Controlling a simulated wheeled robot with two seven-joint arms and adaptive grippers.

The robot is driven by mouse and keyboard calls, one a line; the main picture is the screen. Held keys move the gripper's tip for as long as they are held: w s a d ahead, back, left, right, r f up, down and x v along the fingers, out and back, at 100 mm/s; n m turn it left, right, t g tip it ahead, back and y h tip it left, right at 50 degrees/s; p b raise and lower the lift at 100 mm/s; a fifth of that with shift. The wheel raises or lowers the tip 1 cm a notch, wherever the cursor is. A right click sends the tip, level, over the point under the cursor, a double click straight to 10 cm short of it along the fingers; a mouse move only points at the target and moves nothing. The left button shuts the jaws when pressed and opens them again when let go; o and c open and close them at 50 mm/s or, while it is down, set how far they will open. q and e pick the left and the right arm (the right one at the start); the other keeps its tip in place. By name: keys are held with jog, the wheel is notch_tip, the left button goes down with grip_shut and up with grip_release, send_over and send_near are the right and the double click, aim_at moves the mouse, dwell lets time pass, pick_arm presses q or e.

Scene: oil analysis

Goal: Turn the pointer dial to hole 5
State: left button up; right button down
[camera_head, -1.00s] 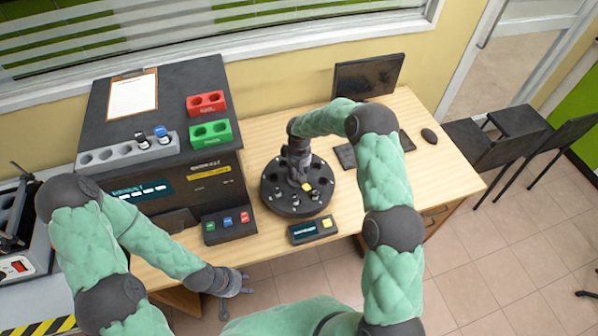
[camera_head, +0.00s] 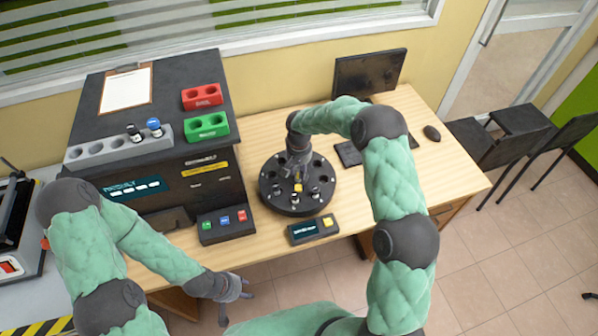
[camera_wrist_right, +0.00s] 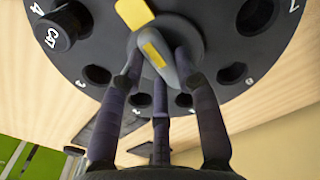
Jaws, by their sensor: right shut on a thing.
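The round dark turntable (camera_head: 270,203) stands on the wooden desk, with holes and several small capped vials around its rim. The grey pointer dial (camera_wrist_right: 184,67) is at its centre, with yellow marks; a yellow patch (camera_head: 298,187) faces the front in the head view. My right gripper (camera_head: 297,170) reaches down over the centre; in the right wrist view its fingers (camera_wrist_right: 160,70) are closed around the dial. A black cap marked CAT (camera_wrist_right: 60,28) sits by number 4. Number 5 is not readable. My left gripper (camera_head: 238,298) hangs empty before the desk's front edge, fingers apart.
A small display box with a yellow button (camera_head: 312,229) lies in front of the turntable. A dark analyser (camera_head: 160,175) with a button panel stands left, carrying red (camera_head: 202,96) and green racks (camera_head: 207,126). A monitor (camera_head: 369,73) and a mouse (camera_head: 431,133) are behind.

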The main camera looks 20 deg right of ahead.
aim_at(299, 172)
jog(key=shift+m, duration=0.7)
jog(key=shift+b, duration=0.3)
jog(key=c, duration=0.9)
grip_release()
notch_tip(299, 172, up, 12)
jog(key=shift+r, duration=0.1)
